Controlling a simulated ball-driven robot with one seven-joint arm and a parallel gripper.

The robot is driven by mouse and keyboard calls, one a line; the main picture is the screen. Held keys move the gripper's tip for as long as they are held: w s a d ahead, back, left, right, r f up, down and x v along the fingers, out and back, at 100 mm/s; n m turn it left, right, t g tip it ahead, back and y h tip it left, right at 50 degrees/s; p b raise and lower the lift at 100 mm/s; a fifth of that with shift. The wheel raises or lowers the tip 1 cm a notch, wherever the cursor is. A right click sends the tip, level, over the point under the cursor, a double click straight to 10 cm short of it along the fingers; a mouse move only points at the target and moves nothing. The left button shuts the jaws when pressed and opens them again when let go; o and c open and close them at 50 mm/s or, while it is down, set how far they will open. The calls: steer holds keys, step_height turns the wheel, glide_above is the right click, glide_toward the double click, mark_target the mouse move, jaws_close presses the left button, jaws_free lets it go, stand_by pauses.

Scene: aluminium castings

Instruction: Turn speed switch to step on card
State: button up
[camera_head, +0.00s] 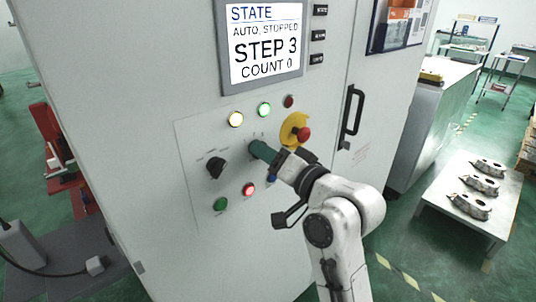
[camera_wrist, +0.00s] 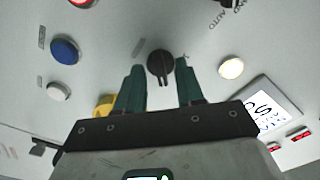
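A black rotary knob (camera_wrist: 160,62) on the grey panel shows between my fingers in the wrist view, its narrow handle pointing down the picture. Its label is not readable, so I cannot confirm it is the speed switch. My gripper (camera_wrist: 160,72) is open, one green finger on each side with small gaps. In the head view my gripper (camera_head: 254,148) is at the panel and hides this knob. Another black selector (camera_head: 216,167) is to its left. The display (camera_head: 266,41) reads AUTO, STOPPED, STEP 3, COUNT 0. I cannot make out a card.
A yellow-ringed red emergency stop (camera_head: 301,132) is close right of my gripper. Below are green (camera_head: 221,204), red (camera_head: 249,189) and blue (camera_wrist: 65,50) buttons. Lit lamps (camera_head: 236,119) are above. A black door handle (camera_head: 351,111) and a table with castings (camera_head: 470,205) are to the right.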

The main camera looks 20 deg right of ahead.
steer(key=shift+s, duration=0.1)
steer(key=b+v, duration=0.2)
steer(key=v, duration=0.8)
steer(key=shift+s, duration=0.3)
steer(key=shift+d, duration=0.1)
steer(key=s+d+f+n+g+h, duration=0.15)
steer(key=s+f+g, duration=0.3)
steer(key=f, duration=0.75)
steer(key=s+d+f+n+g+h, duration=0.15)
steer(key=s+f+g, duration=0.3)
steer(key=f, duration=0.85)
steer(key=s+f+n+g+h, duration=0.1)
steer(key=s+f+g, duration=0.2)
steer(key=s+f, duration=0.3)
steer(key=s+d+f+n+g+h, duration=0.1)
steer(key=s+f+g, duration=0.3)
steer(key=s, duration=0.9)
step_height(320, 180, down, 3)
steer(key=shift+d+r+h, duration=0.15)
steer(key=shift+r+h, duration=0.05)
steer(key=shift+h, duration=0.2)
steer(key=shift+w, duration=0.1)
steer(key=shift+c, duration=0.2)
